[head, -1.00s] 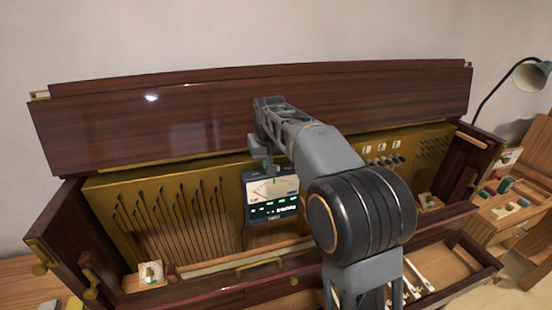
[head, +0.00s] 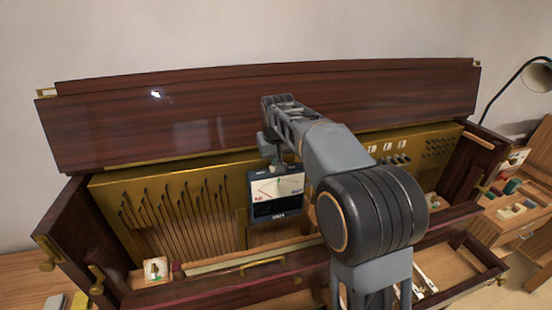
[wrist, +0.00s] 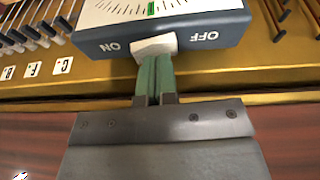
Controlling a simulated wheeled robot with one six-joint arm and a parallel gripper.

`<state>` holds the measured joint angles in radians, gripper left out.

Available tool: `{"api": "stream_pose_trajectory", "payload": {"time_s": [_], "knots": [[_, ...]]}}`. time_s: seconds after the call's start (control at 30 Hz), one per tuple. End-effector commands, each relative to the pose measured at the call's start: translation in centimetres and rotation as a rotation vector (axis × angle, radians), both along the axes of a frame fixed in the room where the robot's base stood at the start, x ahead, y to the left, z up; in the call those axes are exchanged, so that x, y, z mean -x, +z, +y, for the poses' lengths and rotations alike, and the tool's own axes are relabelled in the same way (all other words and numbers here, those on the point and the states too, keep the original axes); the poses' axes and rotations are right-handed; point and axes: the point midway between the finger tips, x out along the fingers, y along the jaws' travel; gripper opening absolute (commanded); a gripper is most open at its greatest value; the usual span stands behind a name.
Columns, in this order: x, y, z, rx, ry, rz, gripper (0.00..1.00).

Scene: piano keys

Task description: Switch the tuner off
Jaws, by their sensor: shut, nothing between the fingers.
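The tuner (head: 276,193) is a dark blue box with a white dial face, standing against the brass panel in the head view. Its lower display is dark. In the wrist view its top edge (wrist: 90,47) carries the words ON and OFF, upside down. A white switch (wrist: 155,45) sits between them, nearer ON in the picture. My gripper (wrist: 154,68) is shut and empty, its green fingertips right at the switch, seemingly touching it. In the head view my gripper (head: 278,164) is at the tuner's top, partly hidden by my arm.
The tuner stands inside an open piano case with a raised wooden lid (head: 250,115). Rows of hammers (head: 175,220) are left of it. A small card (head: 156,269) stands at front left. A desk lamp (head: 537,76) is at far right.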

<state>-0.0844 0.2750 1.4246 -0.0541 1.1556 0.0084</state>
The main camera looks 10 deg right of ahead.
Motion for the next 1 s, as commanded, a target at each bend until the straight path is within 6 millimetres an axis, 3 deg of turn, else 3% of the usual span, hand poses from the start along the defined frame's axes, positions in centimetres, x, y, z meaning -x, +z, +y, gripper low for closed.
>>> {"api": "stream_pose_trajectory", "payload": {"time_s": [0.27,0.53,1.0], "knots": [[0.0,0.6,0.1,0.000,0.001,0.000,0.00],[0.0,4.9,0.6,0.001,-0.001,0.000,0.00],[2.5,11.6,2.7,0.000,-0.002,-0.002,0.00]]}}
